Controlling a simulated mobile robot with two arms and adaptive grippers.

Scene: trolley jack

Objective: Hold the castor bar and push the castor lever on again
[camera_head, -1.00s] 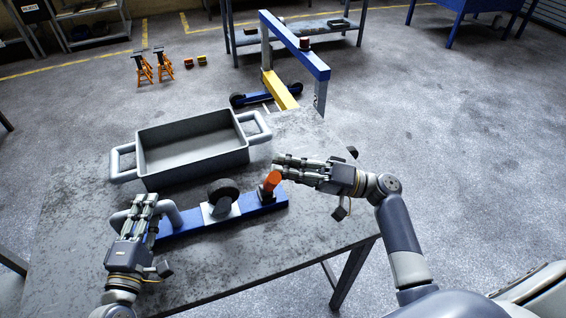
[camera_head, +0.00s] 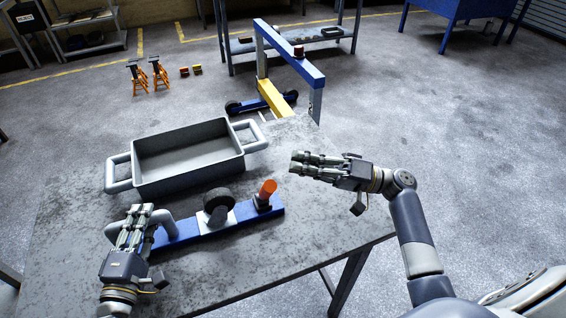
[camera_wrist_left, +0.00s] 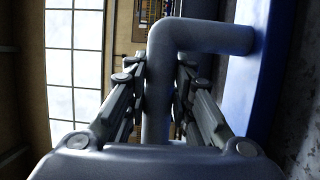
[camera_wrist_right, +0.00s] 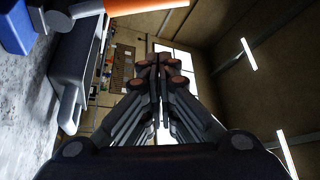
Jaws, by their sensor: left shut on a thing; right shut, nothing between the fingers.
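The blue castor bar (camera_head: 188,230) lies on the grey table. It carries a black castor wheel (camera_head: 218,200) on a pale bracket and an orange castor lever (camera_head: 267,188) near its right end. The lever slants up to the right. My left gripper (camera_head: 142,212) is shut on the bar's bent grey handle (camera_head: 168,227); the left wrist view shows the handle (camera_wrist_left: 205,37) between the fingers. My right gripper (camera_head: 294,164) is shut and empty, to the right of the lever and apart from it. The lever (camera_wrist_right: 145,5) also shows at the top of the right wrist view.
A grey tray (camera_head: 135,172) with two handles stands on the table behind the bar. The table (camera_head: 300,240) is clear to the right and in front. A blue and yellow jack frame (camera_head: 290,55) stands beyond the table. Orange stands (camera_head: 160,73) are on the floor.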

